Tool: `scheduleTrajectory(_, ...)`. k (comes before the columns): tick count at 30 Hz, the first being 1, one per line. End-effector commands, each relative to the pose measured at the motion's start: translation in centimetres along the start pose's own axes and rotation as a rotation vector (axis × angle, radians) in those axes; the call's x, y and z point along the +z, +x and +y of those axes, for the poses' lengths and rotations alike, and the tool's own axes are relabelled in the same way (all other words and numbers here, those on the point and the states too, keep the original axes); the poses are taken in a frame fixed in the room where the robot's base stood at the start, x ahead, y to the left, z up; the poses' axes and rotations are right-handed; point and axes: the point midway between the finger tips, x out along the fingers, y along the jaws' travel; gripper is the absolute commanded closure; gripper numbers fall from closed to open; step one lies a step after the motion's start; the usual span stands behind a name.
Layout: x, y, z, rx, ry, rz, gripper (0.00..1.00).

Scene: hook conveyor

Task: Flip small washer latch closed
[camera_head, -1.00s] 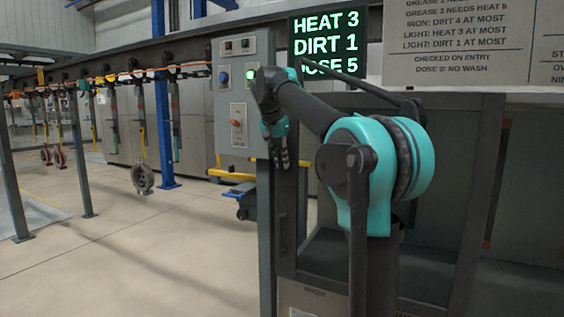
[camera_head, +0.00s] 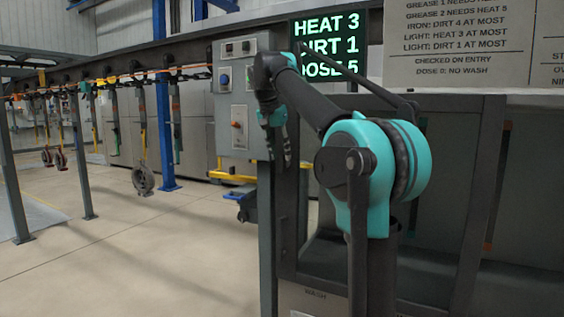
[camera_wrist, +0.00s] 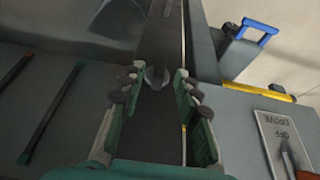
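My gripper (camera_head: 278,150) hangs from the bent arm beside a dark upright post of the washer (camera_head: 284,215). In the wrist view my gripper (camera_wrist: 158,80) is open, its two green fingers well apart. The dark post runs between and beyond them. A small pale rounded piece (camera_wrist: 155,79) shows between the fingertips; I cannot tell whether it is the small latch or whether it is touched. No latch is clearly recognisable in the head view, where my arm and gripper cover part of the post.
A grey control box (camera_head: 234,145) with knobs stands just left of my gripper. The wrist view shows its red-tipped switch (camera_wrist: 289,163), near a yellow bar (camera_wrist: 258,92) and blue handle (camera_wrist: 257,30). Washer panels fill the right.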

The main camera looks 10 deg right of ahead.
Motion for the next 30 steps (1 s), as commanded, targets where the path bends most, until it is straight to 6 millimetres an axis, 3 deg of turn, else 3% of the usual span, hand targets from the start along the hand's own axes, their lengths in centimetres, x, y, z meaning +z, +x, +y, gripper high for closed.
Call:
scheduleTrajectory(6,0.0,-4.4,0.0,0.0,-0.001,0.0,0.67)
scheduleTrajectory(12,0.0,-6.8,0.0,0.0,-0.001,0.0,0.67)
scheduleTrajectory(30,0.0,-7.8,0.0,0.0,0.0,0.0,0.67)
